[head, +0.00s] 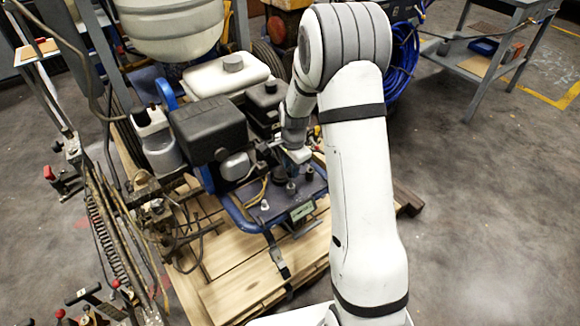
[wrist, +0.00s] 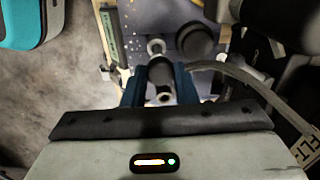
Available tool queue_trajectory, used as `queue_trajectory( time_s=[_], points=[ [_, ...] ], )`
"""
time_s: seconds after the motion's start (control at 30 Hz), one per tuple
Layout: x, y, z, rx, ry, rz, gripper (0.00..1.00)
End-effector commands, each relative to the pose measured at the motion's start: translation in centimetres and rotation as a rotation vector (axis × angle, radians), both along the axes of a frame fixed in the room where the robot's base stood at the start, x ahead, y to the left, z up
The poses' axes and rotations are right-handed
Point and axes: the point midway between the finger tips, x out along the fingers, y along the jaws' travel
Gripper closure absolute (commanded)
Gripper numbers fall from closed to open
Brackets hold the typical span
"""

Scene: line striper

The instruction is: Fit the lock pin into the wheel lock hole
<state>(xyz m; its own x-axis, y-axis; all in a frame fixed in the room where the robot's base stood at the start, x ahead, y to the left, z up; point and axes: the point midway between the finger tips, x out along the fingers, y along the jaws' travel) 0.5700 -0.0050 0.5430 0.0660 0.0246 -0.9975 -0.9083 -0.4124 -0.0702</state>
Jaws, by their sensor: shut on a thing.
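In the wrist view, my gripper (wrist: 159,84) has its two blue fingers shut on a dark cylindrical pin (wrist: 160,70), taken to be the lock pin, with a hollow, pale-rimmed near end. A pale metal ring (wrist: 155,46) shows just beyond the pin; I cannot tell whether it is the wheel lock hole or whether the pin touches it. In the head view, my gripper (head: 297,154) is over the far right part of the machine's dark deck plate (head: 262,213). The pin is hard to make out there, and the wheel lock hole cannot be identified.
Small posts (head: 291,187) stand on the deck below my gripper. A black engine (head: 208,128) and white tank (head: 226,74) stand to the left. A dark round knob (wrist: 195,41) and a curved hose (wrist: 235,75) are close right of the fingers. A wooden pallet (head: 240,285) lies under the machine.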

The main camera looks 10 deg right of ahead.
Motion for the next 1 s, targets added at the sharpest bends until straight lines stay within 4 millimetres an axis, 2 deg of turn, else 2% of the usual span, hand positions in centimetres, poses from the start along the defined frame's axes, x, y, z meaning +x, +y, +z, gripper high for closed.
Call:
queue_trajectory(
  time_s=[1.0],
  points=[
    [0.0, 0.0, -2.6, 0.000, 0.000, -0.001, 0.98]
  ],
)
